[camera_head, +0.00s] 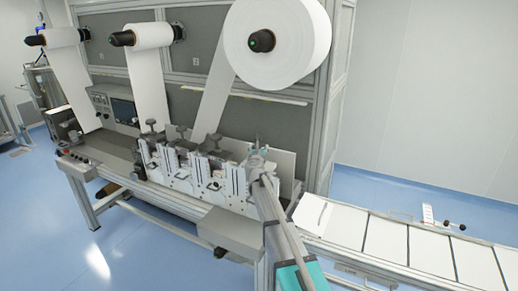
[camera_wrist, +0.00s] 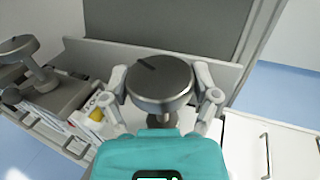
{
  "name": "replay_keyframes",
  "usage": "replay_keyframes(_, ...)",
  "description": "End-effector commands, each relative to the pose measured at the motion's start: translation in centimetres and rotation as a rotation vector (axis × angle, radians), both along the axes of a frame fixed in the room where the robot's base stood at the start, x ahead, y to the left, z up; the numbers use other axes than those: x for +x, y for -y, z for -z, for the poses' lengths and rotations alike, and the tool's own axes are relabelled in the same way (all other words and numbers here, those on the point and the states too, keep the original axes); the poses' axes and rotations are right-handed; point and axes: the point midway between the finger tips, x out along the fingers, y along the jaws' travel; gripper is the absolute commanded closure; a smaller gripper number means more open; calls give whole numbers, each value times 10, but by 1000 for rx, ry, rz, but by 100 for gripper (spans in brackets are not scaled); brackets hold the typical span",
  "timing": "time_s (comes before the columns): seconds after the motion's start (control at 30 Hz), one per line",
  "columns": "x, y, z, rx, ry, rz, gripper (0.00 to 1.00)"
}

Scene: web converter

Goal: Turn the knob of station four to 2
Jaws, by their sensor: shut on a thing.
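In the wrist view, a grey round knob (camera_wrist: 160,82) with a dark line on its top stands upright between the two fingers of my gripper (camera_wrist: 161,78). The line points to the upper left in that view. The fingers are shut on the knob from both sides. In the head view, my gripper (camera_head: 259,157) is at the right end of the row of stations (camera_head: 195,168), over the rightmost one. It hides most of that knob there. Scale numbers around the knob cannot be read.
Another station's knob (camera_wrist: 17,46) is at the left of the wrist view. Knobs of other stations (camera_head: 152,125) stand left of my gripper in the head view. A large white roll (camera_head: 290,45) hangs above. A conveyor with white panels (camera_head: 385,238) runs right. Blue floor lies around.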

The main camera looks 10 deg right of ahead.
Motion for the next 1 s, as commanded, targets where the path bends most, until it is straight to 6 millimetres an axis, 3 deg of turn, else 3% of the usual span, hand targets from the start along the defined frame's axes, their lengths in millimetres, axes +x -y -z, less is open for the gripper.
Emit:
replay_keyframes(0.73, 1, 0, 0, -1, 0, 115, 70)
replay_keyframes(0.77, 1, 0, 0, -1, 0, 115, 17)
replay_keyframes(0.87, 1, 0, 0, 0, 0, 115, 0)
replay_keyframes(1.0, 0, 0, 0, 0, 0, 114, 0)
